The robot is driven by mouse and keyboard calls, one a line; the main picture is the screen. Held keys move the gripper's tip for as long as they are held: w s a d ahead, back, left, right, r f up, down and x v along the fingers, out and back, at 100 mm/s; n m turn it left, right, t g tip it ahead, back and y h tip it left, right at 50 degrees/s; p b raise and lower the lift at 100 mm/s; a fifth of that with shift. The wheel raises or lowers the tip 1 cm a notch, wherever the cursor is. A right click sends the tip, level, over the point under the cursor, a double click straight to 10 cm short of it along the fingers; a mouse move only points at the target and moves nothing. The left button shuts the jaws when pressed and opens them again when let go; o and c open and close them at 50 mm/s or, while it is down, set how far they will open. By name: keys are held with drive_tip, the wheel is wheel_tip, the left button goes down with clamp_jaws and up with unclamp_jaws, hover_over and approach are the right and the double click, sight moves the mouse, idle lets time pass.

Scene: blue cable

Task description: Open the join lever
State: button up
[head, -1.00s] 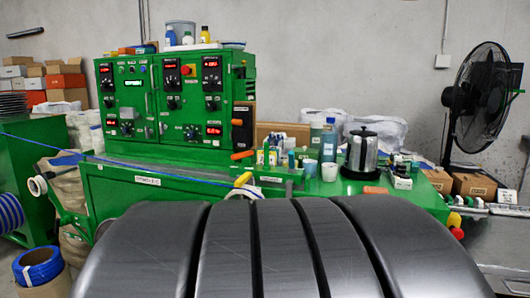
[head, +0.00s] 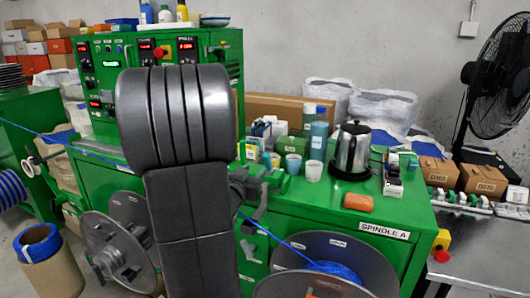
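The machine is a green cabinet and bench (head: 390,215) labelled SPINDLE A. A thin blue cable (head: 55,142) runs from the left edge, passes behind my dark arm and comes out on its right toward a spool. A grey metal mechanism (head: 252,190) sits on the bench's front edge, just right of my arm and partly hidden by it. I cannot make out a join lever for certain; my arm covers the middle of the machine. My gripper is not in view.
Grey spools hang low at left (head: 118,250) and right (head: 350,248); the right one holds blue cable. A fan (head: 500,80) stands at right. A red-yellow button (head: 440,245) projects from the bench's right end.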

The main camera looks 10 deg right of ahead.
sight(265, 159)
drive_tip(key=p+x, duration=0.1)
drive_tip(key=x, duration=1.1)
drive_tip(key=shift+d, duration=0.1)
clamp_jaws()
